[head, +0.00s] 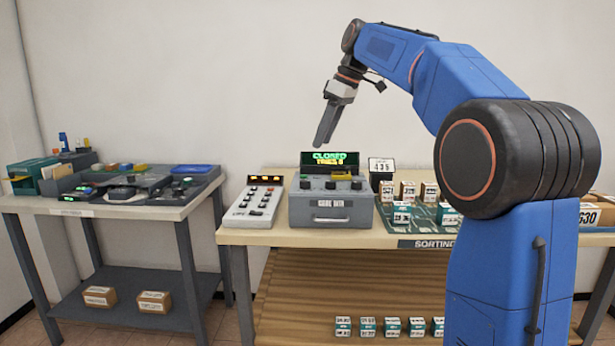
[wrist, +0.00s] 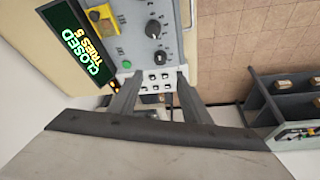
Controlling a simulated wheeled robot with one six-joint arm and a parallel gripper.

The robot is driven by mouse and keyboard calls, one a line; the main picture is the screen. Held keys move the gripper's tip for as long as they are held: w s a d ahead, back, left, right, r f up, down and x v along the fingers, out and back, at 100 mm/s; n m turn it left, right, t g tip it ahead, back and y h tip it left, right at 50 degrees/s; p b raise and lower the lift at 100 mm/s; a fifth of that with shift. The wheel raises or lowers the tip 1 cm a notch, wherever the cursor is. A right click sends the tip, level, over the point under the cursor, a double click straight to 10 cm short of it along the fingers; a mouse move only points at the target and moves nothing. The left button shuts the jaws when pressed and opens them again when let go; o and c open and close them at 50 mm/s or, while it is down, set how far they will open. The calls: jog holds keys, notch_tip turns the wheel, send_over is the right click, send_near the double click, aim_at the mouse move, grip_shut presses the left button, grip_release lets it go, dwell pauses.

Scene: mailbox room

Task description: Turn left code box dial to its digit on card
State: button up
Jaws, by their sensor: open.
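The grey code box (head: 331,209) stands on the sorting table, with a drawer-like front and a handle. Its green display (head: 330,158) reads CLOSED, with a tries line below. Small dark dials (head: 330,185) sit on its top panel. The wrist view shows the display (wrist: 80,45) sideways and black dials, one (wrist: 153,28) higher and one (wrist: 160,55) nearer my fingers. The card (head: 381,165) stands behind the box at right and seems to read 435. My gripper (head: 322,142) is open and empty above the box, apart from the dials. The dial settings are too small to read.
A keypad unit (head: 255,203) with an orange display stands left of the box. Small labelled boxes (head: 403,213) stand to its right on a green mat. A second table (head: 125,209) with trays and devices is at left.

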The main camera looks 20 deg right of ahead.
aim_at(305, 180)
jog(key=x, duration=1.3)
jog(key=c, duration=1)
